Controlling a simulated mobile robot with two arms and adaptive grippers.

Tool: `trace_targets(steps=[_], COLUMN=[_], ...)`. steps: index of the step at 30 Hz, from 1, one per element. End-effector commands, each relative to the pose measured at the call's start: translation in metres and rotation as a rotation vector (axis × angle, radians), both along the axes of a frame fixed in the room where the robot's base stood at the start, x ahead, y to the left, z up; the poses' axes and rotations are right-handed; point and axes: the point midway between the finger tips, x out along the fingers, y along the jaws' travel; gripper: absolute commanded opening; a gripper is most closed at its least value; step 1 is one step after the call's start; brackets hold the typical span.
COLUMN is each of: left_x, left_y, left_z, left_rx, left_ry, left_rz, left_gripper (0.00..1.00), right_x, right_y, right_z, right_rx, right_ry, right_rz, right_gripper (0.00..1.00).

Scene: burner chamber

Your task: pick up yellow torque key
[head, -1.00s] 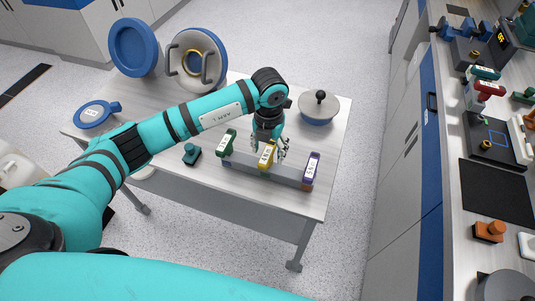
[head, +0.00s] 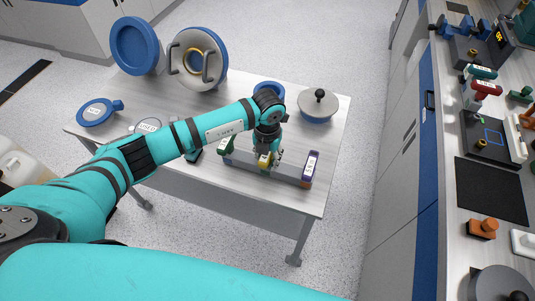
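The yellow torque key (head: 264,162) stands in the middle of a grey rack (head: 240,160) on the table, between a green key (head: 226,146) and a purple key (head: 311,163). My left gripper (head: 270,153) points down right at the top of the yellow key and partly hides it. Its fingers are small here and overlap the key, so I cannot tell whether they are closed on it. The key still looks seated in the rack. My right gripper is out of view.
A lidded pot (head: 318,106) stands behind the rack. A blue round lid (head: 137,46) and a handled chamber door (head: 198,58) are at the table's back left. A blue tagged disc (head: 98,111) lies at left. A side counter (head: 463,140) with other tools runs along the right.

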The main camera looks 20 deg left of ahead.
Motion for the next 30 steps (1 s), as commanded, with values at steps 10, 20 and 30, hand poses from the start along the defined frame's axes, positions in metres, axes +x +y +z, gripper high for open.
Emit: trace_targets(steps=[10,20,30], left_x=[0.001,0.002,0.001], left_y=[0.0,0.0,0.0], left_z=[0.001,0.032,0.092], left_rx=[-0.001,-0.001,-0.001], left_ry=[-0.002,-0.008,-0.005], left_rz=[0.0,-0.001,0.0], left_gripper=[0.0,0.0,0.0], right_x=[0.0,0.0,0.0], right_y=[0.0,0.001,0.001], right_z=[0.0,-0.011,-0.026], right_rx=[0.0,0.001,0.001], right_ry=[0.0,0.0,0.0], right_rz=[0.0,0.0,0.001], right_gripper=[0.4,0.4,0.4])
